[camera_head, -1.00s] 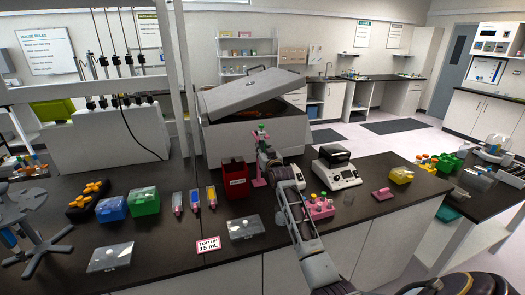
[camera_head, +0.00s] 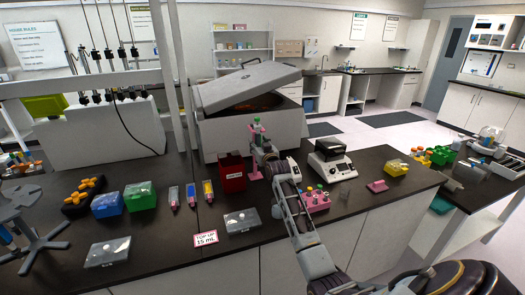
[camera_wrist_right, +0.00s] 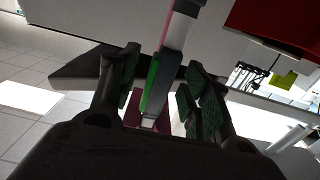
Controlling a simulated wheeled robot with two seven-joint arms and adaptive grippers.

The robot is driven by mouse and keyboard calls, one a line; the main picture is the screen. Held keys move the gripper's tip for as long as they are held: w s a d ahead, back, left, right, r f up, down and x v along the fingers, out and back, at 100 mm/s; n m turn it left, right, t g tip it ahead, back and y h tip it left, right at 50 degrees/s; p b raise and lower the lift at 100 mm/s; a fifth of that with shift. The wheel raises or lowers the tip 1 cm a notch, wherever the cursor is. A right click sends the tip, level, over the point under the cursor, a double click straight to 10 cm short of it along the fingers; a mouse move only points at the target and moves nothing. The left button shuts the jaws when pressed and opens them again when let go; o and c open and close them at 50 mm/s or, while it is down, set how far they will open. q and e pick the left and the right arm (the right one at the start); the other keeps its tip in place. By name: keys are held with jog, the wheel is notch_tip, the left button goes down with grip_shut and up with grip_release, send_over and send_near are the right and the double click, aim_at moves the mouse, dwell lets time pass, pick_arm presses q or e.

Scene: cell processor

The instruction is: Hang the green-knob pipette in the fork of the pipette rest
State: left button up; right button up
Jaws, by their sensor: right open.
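The pipette with the green knob (camera_head: 257,123) stands upright at the pink pipette rest (camera_head: 254,174), near the bench's middle. Its top shows above my right gripper (camera_head: 263,153), which hides its middle. I cannot tell from here whether it is seated in the fork. In the right wrist view, my right gripper (camera_wrist_right: 163,75) is open. Its two dark green padded fingers stand on either side of a grey and white shaft with a green strip (camera_wrist_right: 152,83). Gaps show beside the shaft. A dark pink part (camera_wrist_right: 133,110) lies beyond it. My left gripper is out of view.
A red bin (camera_head: 231,173) stands just left of the rest. A large open-lidded machine (camera_head: 225,135) is behind. A pink tube rack (camera_head: 317,202) and a white device (camera_head: 334,166) are to the right. A clear box (camera_head: 242,221) lies in front.

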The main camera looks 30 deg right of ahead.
jog(key=shift+s, duration=0.15)
jog(key=v, duration=1.1)
jog(key=shift+s, duration=0.3)
jog(key=shift+a+f, duration=0.1)
dwell(0.8)
